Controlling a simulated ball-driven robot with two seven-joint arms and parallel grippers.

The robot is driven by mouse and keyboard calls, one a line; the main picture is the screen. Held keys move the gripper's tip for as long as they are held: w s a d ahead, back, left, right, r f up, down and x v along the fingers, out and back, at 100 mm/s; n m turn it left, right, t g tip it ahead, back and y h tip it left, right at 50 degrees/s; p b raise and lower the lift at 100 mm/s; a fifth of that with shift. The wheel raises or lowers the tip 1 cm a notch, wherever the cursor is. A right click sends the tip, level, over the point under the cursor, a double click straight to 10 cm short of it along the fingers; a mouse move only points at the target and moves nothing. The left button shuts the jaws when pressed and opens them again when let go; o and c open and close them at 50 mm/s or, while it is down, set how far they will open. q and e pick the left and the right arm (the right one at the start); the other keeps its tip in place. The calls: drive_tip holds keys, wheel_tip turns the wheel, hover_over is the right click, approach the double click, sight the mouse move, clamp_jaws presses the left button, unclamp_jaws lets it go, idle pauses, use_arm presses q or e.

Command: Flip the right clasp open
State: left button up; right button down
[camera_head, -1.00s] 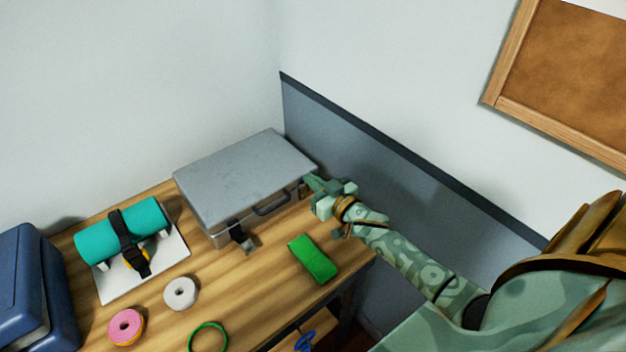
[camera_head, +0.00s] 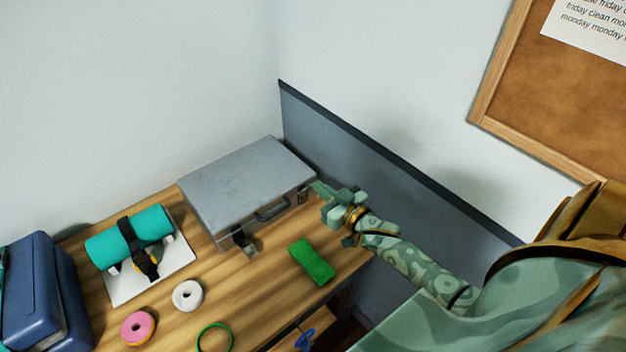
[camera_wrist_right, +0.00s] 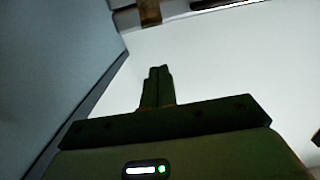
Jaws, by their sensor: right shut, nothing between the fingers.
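A grey metal case (camera_head: 245,180) lies closed on the wooden table, its dark handle (camera_head: 272,211) on the front side. The right clasp (camera_head: 303,196) is a small dark piece on the front near the right corner. It is too small to tell whether it is flipped open. The left clasp (camera_head: 243,241) juts out from the front. My right gripper (camera_head: 317,187) is shut and empty, its fingertips just right of the right clasp by the case's corner. Its closed fingers (camera_wrist_right: 160,75) show in the right wrist view; no clasp is clear there. My left gripper is not in view.
A green block (camera_head: 311,262) lies in front of the case. A teal roll with a black strap (camera_head: 130,234) rests on a white plate to the left. A grey wall panel (camera_head: 340,140) stands behind the gripper.

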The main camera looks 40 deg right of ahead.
drive_tip(key=s, duration=0.5)
drive_tip(key=shift+s+d, duration=0.25)
